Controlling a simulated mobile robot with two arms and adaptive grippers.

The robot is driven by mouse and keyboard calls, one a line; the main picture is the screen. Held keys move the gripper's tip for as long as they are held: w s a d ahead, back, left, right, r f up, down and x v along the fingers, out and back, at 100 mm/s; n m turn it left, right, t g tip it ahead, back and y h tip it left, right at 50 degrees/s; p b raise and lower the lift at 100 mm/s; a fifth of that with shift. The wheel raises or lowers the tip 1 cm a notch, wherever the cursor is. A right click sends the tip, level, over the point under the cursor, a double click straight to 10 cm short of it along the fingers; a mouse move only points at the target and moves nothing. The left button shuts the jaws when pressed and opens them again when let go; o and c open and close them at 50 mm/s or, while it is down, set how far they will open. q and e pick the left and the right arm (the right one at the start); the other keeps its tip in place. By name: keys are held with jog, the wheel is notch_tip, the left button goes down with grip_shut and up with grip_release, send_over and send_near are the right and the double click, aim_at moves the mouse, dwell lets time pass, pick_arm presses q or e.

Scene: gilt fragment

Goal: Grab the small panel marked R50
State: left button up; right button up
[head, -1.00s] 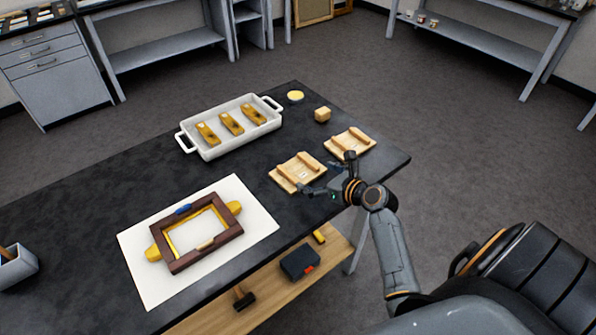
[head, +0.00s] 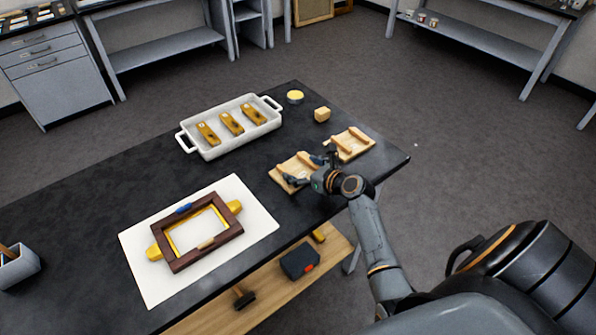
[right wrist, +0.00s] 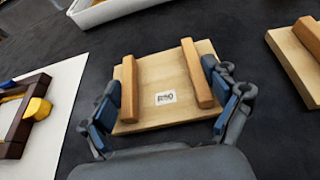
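A small light-wood panel (head: 285,170) with two raised bars lies on the dark table near its right end. In the right wrist view the panel (right wrist: 152,75) carries a white label (right wrist: 166,97) between the bars; its small print is hard to read. My right gripper (head: 310,170) is over the near side of this panel. In the right wrist view the gripper (right wrist: 163,104) is open, with one blue-padded finger at each side of the panel and a bar inside each finger. I cannot tell whether the pads touch. My left gripper is out of view.
A similar panel (head: 357,145) lies close on the right. Behind are a white tray (head: 206,152) with yellow pieces, a wooden block (head: 322,114) and a round yellow-topped tin (head: 295,97). A brown frame (head: 176,262) lies on a white sheet (head: 137,279) at left.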

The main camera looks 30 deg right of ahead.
jog(key=shift+c, duration=1)
